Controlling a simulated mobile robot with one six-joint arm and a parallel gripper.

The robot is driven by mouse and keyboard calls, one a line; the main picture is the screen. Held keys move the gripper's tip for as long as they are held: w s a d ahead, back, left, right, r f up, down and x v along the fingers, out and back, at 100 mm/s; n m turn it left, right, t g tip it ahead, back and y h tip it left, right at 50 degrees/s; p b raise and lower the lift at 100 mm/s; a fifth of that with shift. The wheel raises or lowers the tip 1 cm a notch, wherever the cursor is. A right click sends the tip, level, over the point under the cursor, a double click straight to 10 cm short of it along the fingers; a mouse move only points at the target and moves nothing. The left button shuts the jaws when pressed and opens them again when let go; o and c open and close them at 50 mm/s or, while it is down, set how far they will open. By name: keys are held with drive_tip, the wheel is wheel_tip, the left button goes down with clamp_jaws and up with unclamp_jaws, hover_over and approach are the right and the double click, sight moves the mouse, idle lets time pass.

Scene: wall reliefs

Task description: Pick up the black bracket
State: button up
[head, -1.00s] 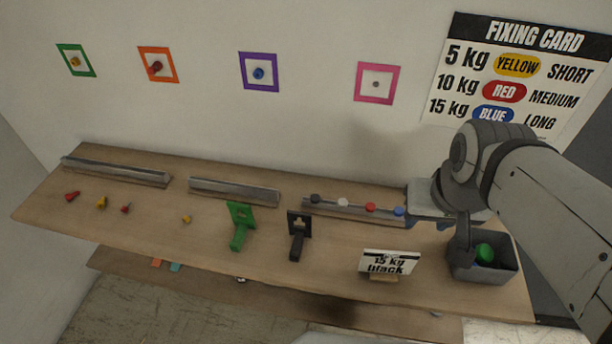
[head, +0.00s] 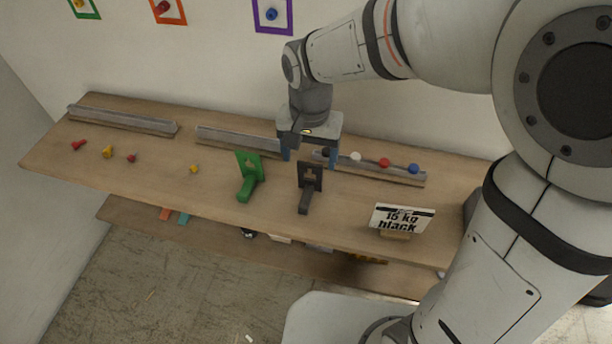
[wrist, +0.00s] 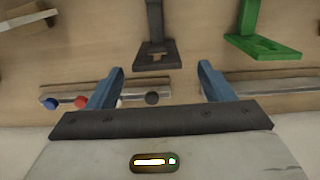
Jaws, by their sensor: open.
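The black bracket (head: 310,182) stands on the wooden shelf, with an upright plate and an arm reaching toward the front edge. In the wrist view the black bracket (wrist: 155,45) lies ahead of the fingers, between their lines. My gripper (head: 309,157) is open and empty, its blue fingers pointing down above the shelf, behind the bracket on the wall side. In the wrist view my gripper (wrist: 160,78) shows its two blue fingers wide apart, touching nothing that I can see.
A green bracket (head: 248,178) stands just left of the black one. A rail with coloured knobs (head: 384,163) lies behind. A "15 kg black" sign (head: 400,219) stands to the right. Small red and yellow fixings (head: 107,151) lie at the left. A lower shelf (head: 220,232) shows beneath.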

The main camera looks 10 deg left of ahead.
sight(310, 168)
drive_tip(key=f, duration=0.6)
drive_tip(key=shift+s+d+f+p, duration=0.1)
drive_tip(key=shift+s+f+p, duration=0.1)
drive_tip(key=shift+s+p, duration=0.15)
drive_tip(key=c, duration=1.1)
drive_tip(key=shift+c, duration=0.2)
